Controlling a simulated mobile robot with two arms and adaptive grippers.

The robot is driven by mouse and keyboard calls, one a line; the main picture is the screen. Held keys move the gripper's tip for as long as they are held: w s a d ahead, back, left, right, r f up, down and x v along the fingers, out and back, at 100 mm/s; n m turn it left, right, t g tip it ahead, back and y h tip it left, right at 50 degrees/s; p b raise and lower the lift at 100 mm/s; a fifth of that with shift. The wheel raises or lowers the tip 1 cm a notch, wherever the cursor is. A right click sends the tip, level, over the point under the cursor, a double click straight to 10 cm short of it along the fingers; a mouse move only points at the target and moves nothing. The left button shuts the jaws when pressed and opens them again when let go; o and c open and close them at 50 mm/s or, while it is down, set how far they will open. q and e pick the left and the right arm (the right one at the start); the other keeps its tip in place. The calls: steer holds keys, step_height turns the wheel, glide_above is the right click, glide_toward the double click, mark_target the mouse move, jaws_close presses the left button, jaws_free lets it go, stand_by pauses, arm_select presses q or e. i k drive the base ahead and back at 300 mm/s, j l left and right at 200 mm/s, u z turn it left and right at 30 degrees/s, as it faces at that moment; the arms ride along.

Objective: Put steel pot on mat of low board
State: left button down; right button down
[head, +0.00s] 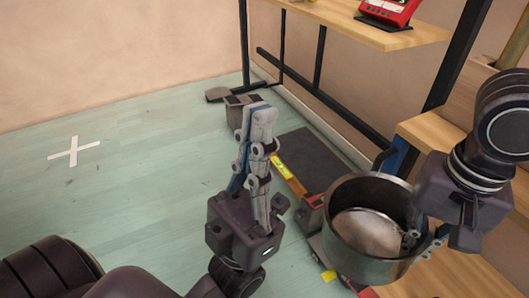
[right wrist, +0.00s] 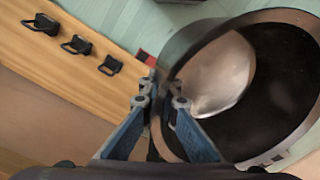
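The steel pot (head: 343,225) hangs at the lower right of the head view, tilted, with its open top showing a shiny inside. My right gripper (head: 422,243) is shut on the pot's rim at its right side. In the right wrist view the fingers (right wrist: 160,103) close on the wall of the pot (right wrist: 275,17). A flat dark mat (head: 312,158) lies low, behind and left of the pot; its near end is partly hidden. My left gripper (head: 258,110) points up, its fingers together and empty, left of the mat.
A wooden shelf (head: 385,35) on a black frame stands at the back, with a red device (head: 388,10) on it. Wooden boards lie at the right. In the right wrist view a wooden board (right wrist: 60,75) carries several black clips. The green floor (head: 140,150) at left is clear, with a white cross.

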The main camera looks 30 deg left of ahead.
mark_target(305, 153)
steer(key=i+j+u, duration=0.3)
steer(key=j, duration=0.25)
steer(key=i+j+u, duration=0.3)
steer(key=j, duration=0.25)
steer(key=i+j+u, duration=0.3)
steer(key=j, duration=0.15)
steer(key=i, duration=0.4)
steer(key=i+l, duration=0.15)
steer(key=l, duration=0.2)
steer(key=i+l, duration=0.15)
steer(key=l, duration=0.25)
